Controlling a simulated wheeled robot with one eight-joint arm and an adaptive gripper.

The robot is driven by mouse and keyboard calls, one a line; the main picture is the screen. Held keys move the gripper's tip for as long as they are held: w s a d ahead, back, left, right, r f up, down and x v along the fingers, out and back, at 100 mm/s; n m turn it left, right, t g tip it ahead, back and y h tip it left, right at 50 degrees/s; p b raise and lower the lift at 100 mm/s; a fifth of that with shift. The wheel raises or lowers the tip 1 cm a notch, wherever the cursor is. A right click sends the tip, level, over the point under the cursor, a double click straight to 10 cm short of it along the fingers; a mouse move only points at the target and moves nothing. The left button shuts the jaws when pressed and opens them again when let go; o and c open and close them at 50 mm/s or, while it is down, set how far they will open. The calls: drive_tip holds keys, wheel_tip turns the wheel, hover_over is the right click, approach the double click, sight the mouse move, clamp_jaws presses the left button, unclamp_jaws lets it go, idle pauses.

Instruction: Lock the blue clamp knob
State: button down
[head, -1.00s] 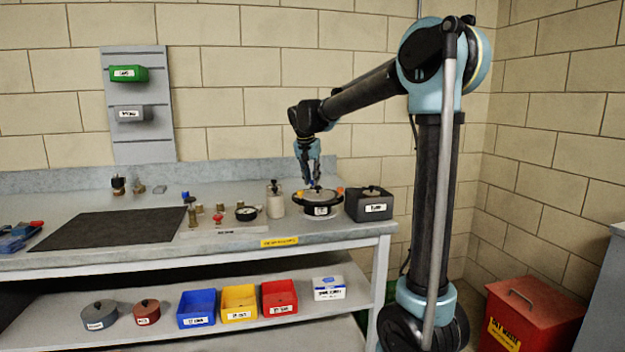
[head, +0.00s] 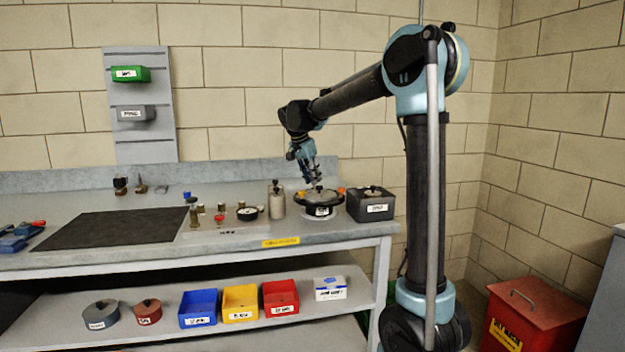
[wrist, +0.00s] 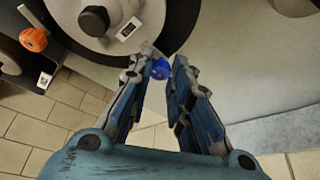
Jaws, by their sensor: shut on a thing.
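The blue clamp knob (wrist: 160,68) shows between my fingertips in the wrist view, at the edge of a round, dark-rimmed vessel. My gripper (wrist: 160,66) is shut on it. In the head view my gripper (head: 316,182) reaches down to the back of the vessel (head: 319,211), and the blue knob cannot be made out there. The vessel has a pale lid with a black central knob (wrist: 94,20). An orange knob (wrist: 33,39) sits at another place on its rim. The marking that tells the blue knob's turn is too small to read.
A dark grey box (head: 371,208) stands close to the vessel's right. A pale bottle (head: 277,204) and small brass fittings stand to its left. A black mat (head: 115,226) covers the left bench. The wall is close behind.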

drive_tip(key=c, duration=1.4)
unclamp_jaws()
drive_tip(key=shift+c, duration=0.2)
drive_tip(key=v, duration=1.2)
drive_tip(key=shift+w, duration=0.1)
drive_tip(key=shift+f, duration=0.1)
